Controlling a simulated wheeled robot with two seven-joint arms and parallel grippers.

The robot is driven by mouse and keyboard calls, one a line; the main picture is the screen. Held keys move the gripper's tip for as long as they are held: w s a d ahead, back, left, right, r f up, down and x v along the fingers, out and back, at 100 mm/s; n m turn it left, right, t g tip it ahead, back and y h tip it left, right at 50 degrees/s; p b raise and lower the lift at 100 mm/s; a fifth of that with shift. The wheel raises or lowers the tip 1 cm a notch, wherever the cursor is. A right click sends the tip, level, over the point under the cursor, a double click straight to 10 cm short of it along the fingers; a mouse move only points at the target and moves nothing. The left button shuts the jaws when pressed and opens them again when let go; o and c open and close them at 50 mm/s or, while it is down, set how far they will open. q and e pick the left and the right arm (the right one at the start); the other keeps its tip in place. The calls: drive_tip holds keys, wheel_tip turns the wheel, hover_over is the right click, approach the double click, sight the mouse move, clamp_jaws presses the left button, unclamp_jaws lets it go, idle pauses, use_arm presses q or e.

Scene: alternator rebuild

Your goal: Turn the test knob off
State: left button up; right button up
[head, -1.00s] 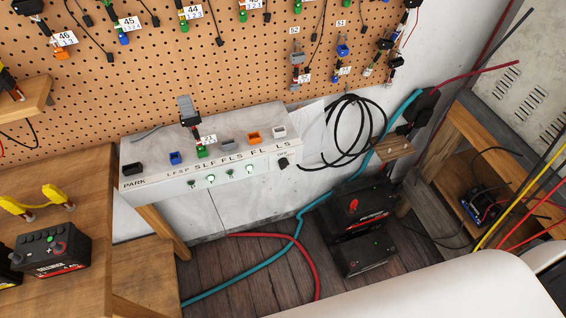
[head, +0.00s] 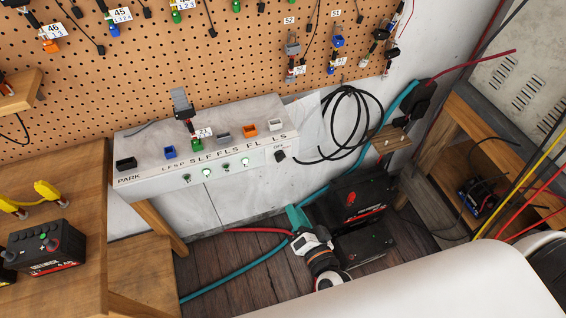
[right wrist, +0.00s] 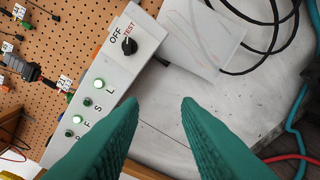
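The test knob (head: 280,156) is a small black knob at the right end of the white tester panel's (head: 150,184) front face. In the right wrist view the knob (right wrist: 129,46) sits between the printed words OFF and TEST. Its exact pointing direction is too small to tell for certain. My right gripper (head: 293,217) has teal fingers and is below the knob in the head view, apart from it. In the right wrist view the fingers (right wrist: 160,103) are spread with nothing between them, and the knob lies beyond them, up and left. My left gripper is not in view.
Green indicator lights (head: 206,173) line the panel front, some bright. Coloured connectors, including an orange one (head: 249,129), sit on top. A black cable coil (head: 350,95) hangs to the right. A black battery charger (head: 360,195) and hoses are below, near my right arm.

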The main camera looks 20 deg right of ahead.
drive_tip(key=m+t, duration=0.1)
drive_tip(key=m, duration=0.1)
approach(282, 160)
drive_tip(key=s, duration=0.3)
drive_tip(key=w+p, duration=0.1)
drive_tip(key=w, duration=1.1)
drive_tip(key=shift+a+f+h+p, duration=0.25)
drive_tip(key=shift+a+h+p, duration=0.05)
drive_tip(key=shift+a+h, duration=0.1)
drive_tip(key=shift+c, duration=0.2)
clamp_jaws()
